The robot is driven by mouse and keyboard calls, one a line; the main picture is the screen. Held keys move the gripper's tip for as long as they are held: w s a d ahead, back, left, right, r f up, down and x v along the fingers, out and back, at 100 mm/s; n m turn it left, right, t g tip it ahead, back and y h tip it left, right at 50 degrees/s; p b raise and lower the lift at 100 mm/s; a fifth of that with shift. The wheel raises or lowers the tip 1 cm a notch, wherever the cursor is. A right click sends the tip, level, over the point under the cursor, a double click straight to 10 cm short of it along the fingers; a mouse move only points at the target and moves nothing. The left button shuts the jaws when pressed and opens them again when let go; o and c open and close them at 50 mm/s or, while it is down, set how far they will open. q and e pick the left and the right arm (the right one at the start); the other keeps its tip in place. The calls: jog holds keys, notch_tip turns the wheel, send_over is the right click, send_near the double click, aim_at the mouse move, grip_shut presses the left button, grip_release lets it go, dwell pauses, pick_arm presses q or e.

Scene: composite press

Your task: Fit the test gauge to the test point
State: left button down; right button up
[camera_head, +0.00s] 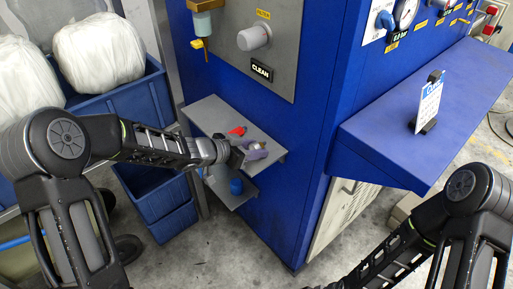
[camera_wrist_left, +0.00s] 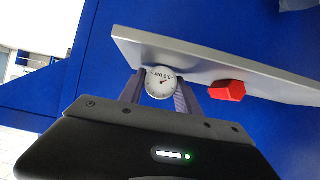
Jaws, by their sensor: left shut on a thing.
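The test gauge (camera_wrist_left: 160,83) shows in the left wrist view as a small round white dial marked in bar. My left gripper (camera_wrist_left: 160,95) is shut on it, with one purple finger on each side. In the head view my left gripper (camera_head: 254,150) is at the small grey shelf on the blue press, and the gauge is mostly hidden by the fingers. I cannot tell whether the gauge touches the shelf. I cannot pick out the test point for certain. My right gripper is out of view; only its arm shows at the lower right.
A red part (camera_head: 237,131) lies on the upper grey shelf (camera_head: 213,112). A blue item (camera_head: 236,186) sits on the lower shelf. Above is a grey panel with a white knob (camera_head: 254,37) and a yellow valve (camera_head: 200,44). A blue ledge (camera_head: 380,135) juts out at right.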

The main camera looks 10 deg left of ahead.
pick_arm(q)
jog(key=shift+r+p, duration=0.4)
jog(key=shift+p, duration=0.1)
dwell(0.6)
jog(key=shift+r+p, duration=2.4)
jog(key=shift+p, duration=0.3)
jog(key=c, duration=1.4)
grip_release()
jog(key=shift+c, duration=0.2)
grip_shut()
